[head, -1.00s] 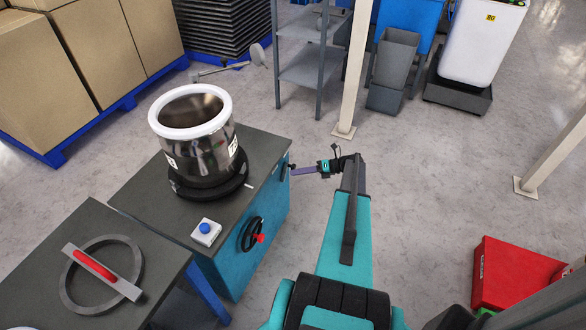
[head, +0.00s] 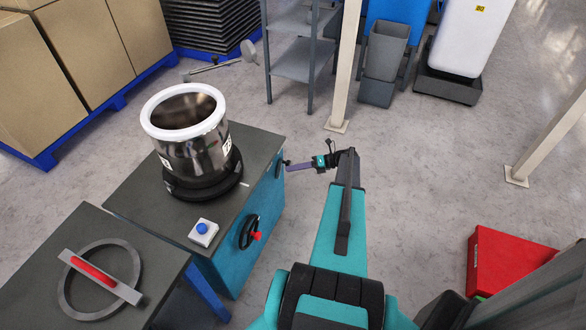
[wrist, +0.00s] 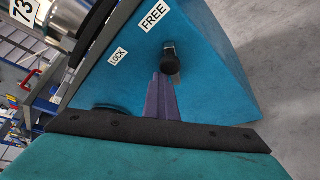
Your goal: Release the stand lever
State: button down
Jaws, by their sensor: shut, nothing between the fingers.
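The stand (head: 262,215) is a teal cabinet with a dark top, and a steel pot (head: 190,140) with a white rim rests on it. The stand lever (wrist: 170,62) shows in the wrist view as a black knob on a short metal shaft, on the teal side face near the labels LOCK (wrist: 117,57) and FREE (wrist: 153,17). My gripper (wrist: 160,82) has purple fingers, shut and empty, with tips just below the knob in the picture. I cannot tell if they touch it. In the head view my gripper (head: 290,167) is beside the stand's right side.
A handwheel (head: 249,232) with a red knob is on the stand's front, and a blue button box (head: 203,231) sits on top. A dark table (head: 35,285) stands at left. A pale post (head: 345,75) rises behind my arm. Floor to the right is clear up to a red box (head: 500,262).

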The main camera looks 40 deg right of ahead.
jog(key=s+d, duration=0.4)
jog(key=s, duration=0.4)
jog(key=shift+s+d+b, duration=0.2)
jog(key=shift+s+b, duration=0.05)
jog(key=shift+b, duration=0.05)
dwell(0.3)
dwell(0.5)
